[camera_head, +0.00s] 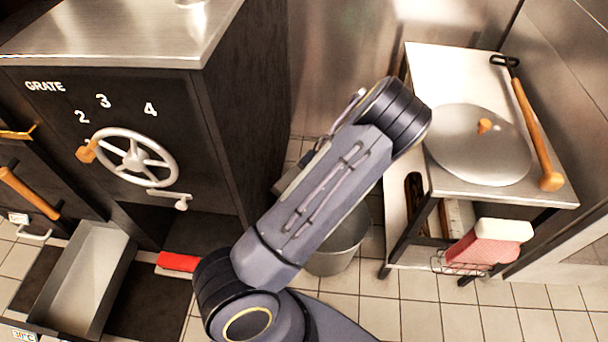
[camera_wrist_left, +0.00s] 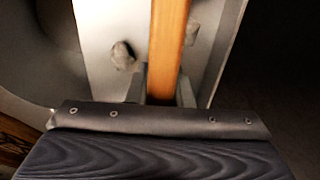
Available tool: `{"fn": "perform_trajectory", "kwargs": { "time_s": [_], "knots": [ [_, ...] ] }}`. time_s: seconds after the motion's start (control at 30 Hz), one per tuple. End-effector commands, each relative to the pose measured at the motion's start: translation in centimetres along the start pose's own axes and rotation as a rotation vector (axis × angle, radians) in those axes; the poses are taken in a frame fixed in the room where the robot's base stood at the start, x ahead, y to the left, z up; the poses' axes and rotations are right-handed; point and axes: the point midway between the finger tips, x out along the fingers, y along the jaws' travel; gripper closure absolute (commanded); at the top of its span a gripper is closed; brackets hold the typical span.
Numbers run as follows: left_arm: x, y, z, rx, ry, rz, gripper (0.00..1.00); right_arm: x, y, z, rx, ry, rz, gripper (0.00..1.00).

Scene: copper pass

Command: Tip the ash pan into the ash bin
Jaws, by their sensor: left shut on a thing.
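My left arm crosses the middle of the head view and hides its own gripper. In the left wrist view, my left gripper (camera_wrist_left: 168,92) is shut on an upright orange wooden handle (camera_wrist_left: 170,45). Behind the handle is the pale metal of what looks like the ash pan (camera_wrist_left: 105,25), with a grey lump on it. A grey metal bucket, apparently the ash bin (camera_head: 345,246), stands on the floor, partly hidden behind my arm. A curved grey surface shows left of the pan in the wrist view; I cannot tell if it is the bin. My right gripper is out of view.
A dark stove with a handwheel (camera_head: 134,157) stands at left. A grey open tray (camera_head: 112,245) lies on a dark mat below it, near a red object (camera_head: 178,262). A side table at right bears a round lid (camera_head: 470,150) and a wooden-handled tool (camera_head: 535,130).

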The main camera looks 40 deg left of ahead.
Motion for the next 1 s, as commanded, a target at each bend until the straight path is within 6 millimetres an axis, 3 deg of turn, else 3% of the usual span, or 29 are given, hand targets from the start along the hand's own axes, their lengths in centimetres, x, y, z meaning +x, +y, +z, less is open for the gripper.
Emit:
{"fn": "perform_trajectory", "kwargs": {
  "time_s": [0.6,1.0],
  "knots": [
    [-2.0,5.8,-0.1,0.006,0.006,-0.561,1.0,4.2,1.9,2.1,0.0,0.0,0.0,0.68],
    [-3.0,7.7,0.0,0.002,0.0,-0.749,1.0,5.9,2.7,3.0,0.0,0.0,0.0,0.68]
  ]
}}
